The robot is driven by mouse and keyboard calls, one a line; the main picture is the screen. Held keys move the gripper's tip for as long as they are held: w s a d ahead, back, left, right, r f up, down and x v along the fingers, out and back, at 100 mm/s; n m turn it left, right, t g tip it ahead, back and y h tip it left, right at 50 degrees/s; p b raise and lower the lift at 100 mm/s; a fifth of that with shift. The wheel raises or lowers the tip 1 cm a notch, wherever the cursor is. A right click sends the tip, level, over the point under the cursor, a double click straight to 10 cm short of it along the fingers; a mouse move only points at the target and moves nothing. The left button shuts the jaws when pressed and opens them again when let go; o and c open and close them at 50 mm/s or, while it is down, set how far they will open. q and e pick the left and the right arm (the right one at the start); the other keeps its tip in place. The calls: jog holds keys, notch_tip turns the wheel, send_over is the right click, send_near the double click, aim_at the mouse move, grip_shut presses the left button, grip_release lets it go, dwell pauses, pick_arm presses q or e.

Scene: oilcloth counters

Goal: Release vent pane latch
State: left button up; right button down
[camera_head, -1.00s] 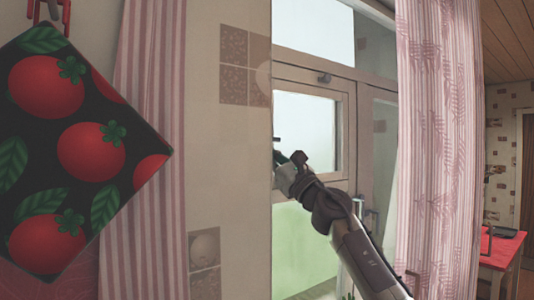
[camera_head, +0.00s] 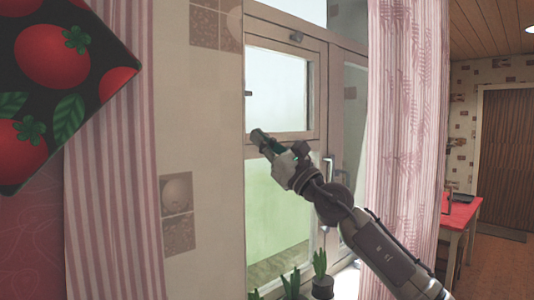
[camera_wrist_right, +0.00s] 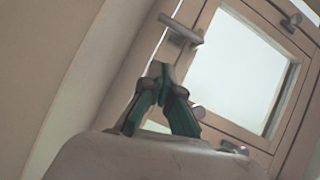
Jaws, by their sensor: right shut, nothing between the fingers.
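The vent pane (camera_head: 276,92) is the small upper framed pane of the window, and it looks closed. A dark latch handle (camera_head: 248,93) sticks out at its left side; in the wrist view a flat metal handle (camera_wrist_right: 182,28) shows on the frame's left. A small knob (camera_head: 296,37) is on the frame above the pane; it also shows in the wrist view (camera_wrist_right: 292,21). My right gripper (camera_head: 259,137) is shut and empty, in front of the pane's lower left corner, below the handle. In the wrist view its green fingertips (camera_wrist_right: 160,70) meet, apart from the handle. My left gripper is not in view.
A tiled wall (camera_head: 202,120) stands close on the left of the window. A striped curtain (camera_head: 405,130) hangs on the right. Potted plants (camera_head: 320,275) stand on the sill below. A tomato-print cloth (camera_head: 60,75) hangs at the far left. A red table (camera_head: 462,214) is at the right.

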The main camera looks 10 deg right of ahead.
jog(key=shift+s+d+f, duration=0.25)
jog(key=shift+s+f, duration=0.15)
jog(key=shift+s, duration=0.1)
jog(key=shift+s+d+f, duration=0.2)
jog(key=shift+s+f, duration=0.2)
jog(key=shift+s, duration=0.1)
